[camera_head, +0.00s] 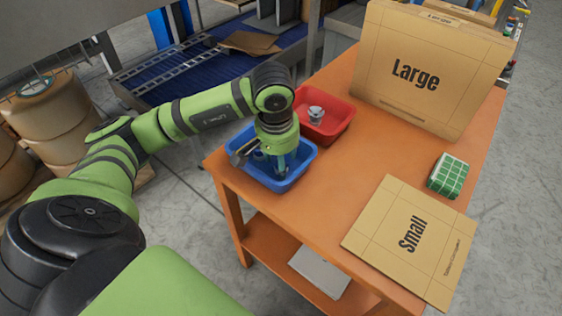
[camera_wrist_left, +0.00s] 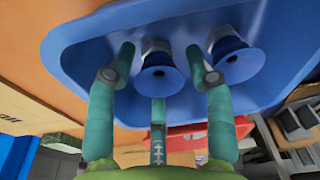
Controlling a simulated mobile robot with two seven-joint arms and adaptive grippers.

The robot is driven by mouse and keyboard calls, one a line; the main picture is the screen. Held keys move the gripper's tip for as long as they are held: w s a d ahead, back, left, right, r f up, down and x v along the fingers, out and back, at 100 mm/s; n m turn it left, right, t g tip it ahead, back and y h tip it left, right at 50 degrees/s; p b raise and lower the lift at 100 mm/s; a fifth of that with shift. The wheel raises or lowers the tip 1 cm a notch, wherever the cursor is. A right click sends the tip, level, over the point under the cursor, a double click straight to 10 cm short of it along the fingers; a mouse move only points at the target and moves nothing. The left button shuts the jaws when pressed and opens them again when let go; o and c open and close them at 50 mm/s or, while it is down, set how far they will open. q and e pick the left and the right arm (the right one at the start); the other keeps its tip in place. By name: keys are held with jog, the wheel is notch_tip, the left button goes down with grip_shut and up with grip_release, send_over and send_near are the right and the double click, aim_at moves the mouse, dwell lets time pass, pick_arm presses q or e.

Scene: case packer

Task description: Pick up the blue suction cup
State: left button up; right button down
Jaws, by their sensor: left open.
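A blue tray (camera_head: 300,178) stands on the orange table. Two blue suction cups with pale collars lie in it, seen in the left wrist view: one in the middle (camera_wrist_left: 160,79) and one to its right (camera_wrist_left: 238,62). My left gripper (camera_head: 281,163) reaches down into the tray. In the left wrist view its fingers (camera_wrist_left: 160,62) are open, with the middle cup between them; I cannot tell whether they touch it. In the head view the gripper hides most of the tray's contents. My right gripper is not in view.
A red tray (camera_head: 344,124) holding a pale part (camera_head: 316,112) stands right behind the blue tray. A "Large" carton (camera_head: 430,75) stands at the back. A "Small" flat carton (camera_head: 410,240) and a green-white block (camera_head: 447,176) lie to the right. The table's middle is clear.

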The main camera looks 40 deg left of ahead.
pick_arm(q)
jog(key=c, duration=0.8)
